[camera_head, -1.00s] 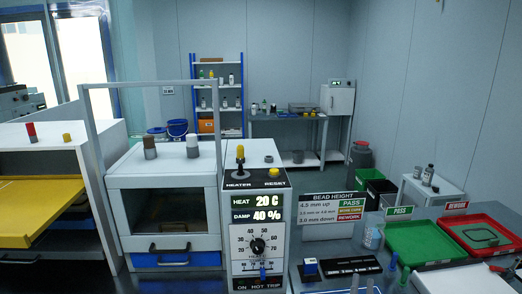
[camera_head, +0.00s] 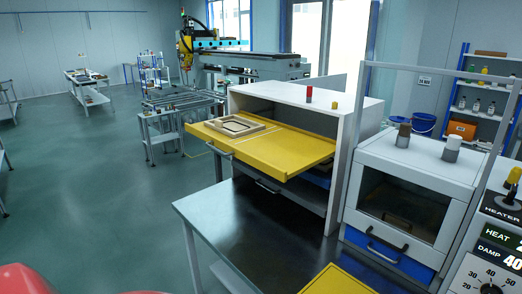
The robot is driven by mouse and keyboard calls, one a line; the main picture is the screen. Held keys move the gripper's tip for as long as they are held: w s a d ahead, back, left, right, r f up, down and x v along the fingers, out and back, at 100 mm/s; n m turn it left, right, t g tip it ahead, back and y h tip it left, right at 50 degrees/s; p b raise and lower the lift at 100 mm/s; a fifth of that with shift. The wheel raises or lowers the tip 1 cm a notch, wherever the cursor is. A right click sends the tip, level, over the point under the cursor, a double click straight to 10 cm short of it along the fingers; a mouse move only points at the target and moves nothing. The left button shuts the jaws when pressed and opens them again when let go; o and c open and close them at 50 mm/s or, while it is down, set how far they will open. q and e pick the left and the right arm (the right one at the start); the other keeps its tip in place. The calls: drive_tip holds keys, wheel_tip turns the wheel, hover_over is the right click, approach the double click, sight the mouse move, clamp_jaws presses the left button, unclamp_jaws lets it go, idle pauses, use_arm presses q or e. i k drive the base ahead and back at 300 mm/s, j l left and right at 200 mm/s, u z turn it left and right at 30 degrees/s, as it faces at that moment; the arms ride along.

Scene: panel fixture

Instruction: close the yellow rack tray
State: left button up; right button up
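The yellow rack tray (camera_head: 290,150) is pulled well out of the white rack cabinet (camera_head: 345,150), toward the left of the picture. It lies level, its far part inside the cabinet. A light wooden frame (camera_head: 237,125) lies flat on the tray's outer part. A grey handle (camera_head: 221,150) shows at the tray's front edge. Below it, another drawer front with a dark handle (camera_head: 268,187) sits in the cabinet. Neither gripper is in view.
The dark bench top (camera_head: 240,225) before the rack is mostly clear; a second yellow flat piece (camera_head: 337,281) lies at its front. A white heater box (camera_head: 405,190) stands right of the rack. Open floor (camera_head: 90,190) lies left. Red rounded shapes (camera_head: 30,280) show at bottom left.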

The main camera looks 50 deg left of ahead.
sight(282, 151)
drive_tip(key=u, duration=1.8)
